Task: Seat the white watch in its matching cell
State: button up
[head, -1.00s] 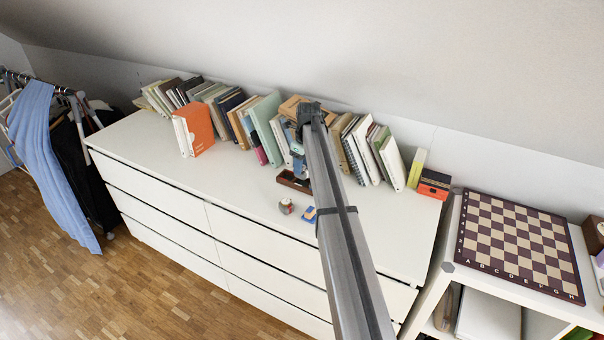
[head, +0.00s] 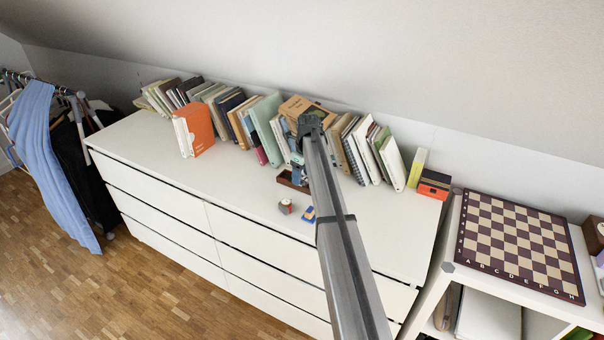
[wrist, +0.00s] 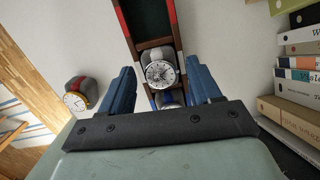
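The narrow brown wooden tray (head: 284,180) lies on the dresser top; in the wrist view its wall (wrist: 128,35) runs away from me. A watch with a white dial on a grey, white-banded cushion (wrist: 160,72) sits between the tray walls, past a cross divider. The cell beyond it is empty, with a dark green floor.
A grey-and-red watch (head: 286,206) and a blue item (head: 309,214) lie on the dresser (head: 240,205) in front of the tray. Books (head: 265,125) line the back, close behind my gripper.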

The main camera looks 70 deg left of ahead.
aim_at(306, 178)
jog(key=shift+o, duration=0.4)
jog(key=shift+r, duration=0.1)
notch_tip(306, 178, up, 12)
jog(key=d, duration=0.1)
jog(key=shift+w, duration=0.45)
jog(key=shift+d, duration=0.1)
